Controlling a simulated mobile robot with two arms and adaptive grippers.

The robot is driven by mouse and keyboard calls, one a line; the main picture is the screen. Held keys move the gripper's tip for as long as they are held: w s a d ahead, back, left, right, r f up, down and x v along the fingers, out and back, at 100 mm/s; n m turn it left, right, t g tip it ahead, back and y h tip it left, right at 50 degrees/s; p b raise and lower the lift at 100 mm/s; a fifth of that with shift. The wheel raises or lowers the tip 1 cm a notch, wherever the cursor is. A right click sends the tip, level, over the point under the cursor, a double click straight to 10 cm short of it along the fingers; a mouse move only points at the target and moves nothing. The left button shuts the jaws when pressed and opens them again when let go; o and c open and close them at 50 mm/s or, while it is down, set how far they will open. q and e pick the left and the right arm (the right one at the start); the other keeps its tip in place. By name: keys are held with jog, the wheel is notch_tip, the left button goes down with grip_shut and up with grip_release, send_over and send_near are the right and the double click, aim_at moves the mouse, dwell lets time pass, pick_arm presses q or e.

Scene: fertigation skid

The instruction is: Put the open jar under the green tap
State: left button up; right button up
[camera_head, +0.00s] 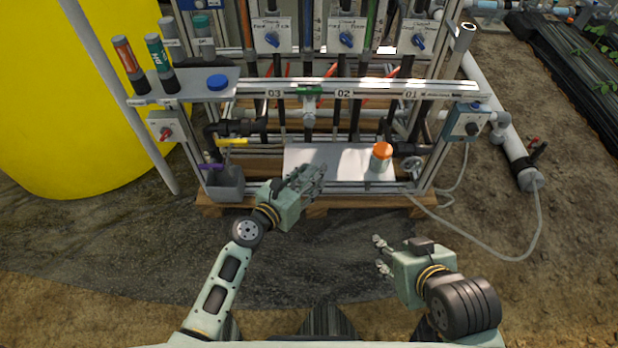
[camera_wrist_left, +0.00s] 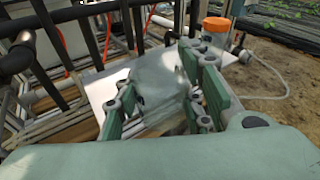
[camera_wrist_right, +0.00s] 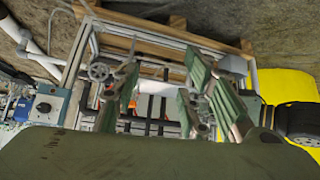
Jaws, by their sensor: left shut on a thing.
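My left gripper (camera_head: 312,178) is shut on a clear jar, at the front edge of a white board (camera_head: 345,160) low on the skid. In the left wrist view the see-through jar (camera_wrist_left: 160,90) sits between the fingers; no lid shows on it. The green tap (camera_head: 310,91) is on the rail above the board, farther back than the gripper. A second jar with an orange lid (camera_head: 381,156) stands on the board to the right; it also shows in the left wrist view (camera_wrist_left: 214,34). My right gripper (camera_head: 381,255) is open and empty, in front of the skid.
A yellow-handled tap (camera_head: 232,141) and a purple one (camera_head: 210,166) are on the left, above a grey bucket (camera_head: 226,186). A blue cap (camera_head: 217,82) lies on the side shelf. Pipes and posts crowd the area behind the board. A loose hose (camera_head: 500,259) lies on the right.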

pick_arm(q)
jog(key=shift+w+f+b, duration=0.2)
jog(key=shift+w+b, duration=0.15)
jog(key=shift+w, duration=0.3)
jog(key=shift+w+f+b, duration=0.15)
jog(key=shift+w+b, duration=0.2)
jog(key=shift+w, duration=0.15)
jog(key=shift+w+f+b, duration=0.15)
jog(key=shift+w+b, duration=0.15)
jog(key=shift+w, duration=0.2)
jog(key=shift+w+b, duration=0.35)
jog(key=shift+w, duration=0.45)
pick_arm(e)
jog(key=w+a+r+t+y, duration=0.2)
jog(key=w+a+r+t, duration=0.2)
jog(key=w+r+t, duration=0.45)
pick_arm(q)
jog(key=w+b, duration=0.1)
jog(key=w, duration=0.2)
jog(key=shift+w+f, duration=0.15)
jog(key=shift+w, duration=0.4)
jog(key=shift+w+b, duration=0.6)
jog(key=shift+w, duration=0.2)
pick_arm(e)
notch_tip(320, 180, up, 13)
jog(key=a+t+y, duration=0.1)
jog(key=t+y, duration=0.1)
jog(key=t, duration=0.3)
jog(key=shift+n, duration=0.3)
jog(key=shift+a, duration=0.1)
